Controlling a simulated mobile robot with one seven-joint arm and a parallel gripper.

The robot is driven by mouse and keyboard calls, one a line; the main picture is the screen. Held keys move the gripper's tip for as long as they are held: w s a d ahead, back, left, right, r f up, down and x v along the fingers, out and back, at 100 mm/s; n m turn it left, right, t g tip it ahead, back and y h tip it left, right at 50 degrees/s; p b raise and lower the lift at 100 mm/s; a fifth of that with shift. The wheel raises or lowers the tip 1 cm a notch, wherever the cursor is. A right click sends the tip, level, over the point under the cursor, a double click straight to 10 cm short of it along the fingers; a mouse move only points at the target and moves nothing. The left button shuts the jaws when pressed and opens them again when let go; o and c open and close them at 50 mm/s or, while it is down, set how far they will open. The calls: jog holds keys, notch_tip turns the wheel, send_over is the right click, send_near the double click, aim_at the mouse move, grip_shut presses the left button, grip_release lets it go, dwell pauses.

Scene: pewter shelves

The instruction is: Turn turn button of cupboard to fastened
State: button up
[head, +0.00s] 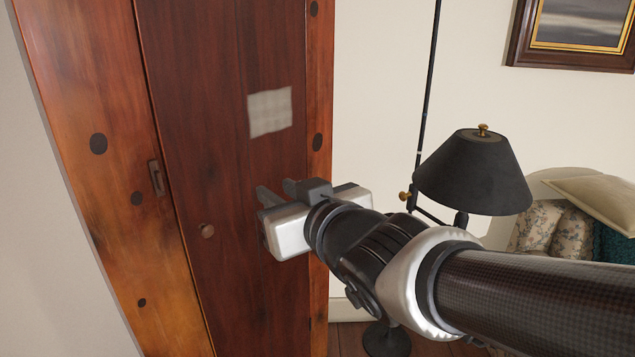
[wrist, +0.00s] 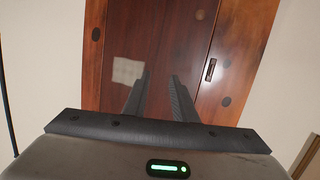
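The cupboard (head: 225,90) has a dark red-brown door that looks closed in its lighter orange wood frame. The turn button (head: 157,177) is a small dark upright piece by the left door seam, its length roughly along the seam. It also shows in the wrist view (wrist: 210,69), right of the fingers and near the seam. A small round knob (head: 207,230) sits on the door to the right of and below the turn button. My gripper (head: 275,189) is open and empty in front of the door, right of the turn button and apart from it. Its two fingers (wrist: 160,76) point at the door.
A pale square patch (head: 270,112) is on the door above my gripper. A black lamp (head: 473,175) stands to the right of the cupboard, close behind my arm. A sofa with cushions (head: 560,220) is at the far right.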

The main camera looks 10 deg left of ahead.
jog(key=s+a+f+n+g+y+b, duration=0.25)
jog(key=s+a+y, duration=0.25)
jog(key=a, duration=0.4)
jog(key=b, duration=0.3)
send_near(160, 178)
jog(key=shift+n+t, duration=0.25)
jog(key=x, duration=0.8)
jog(key=shift+s+f, duration=0.1)
grip_shut()
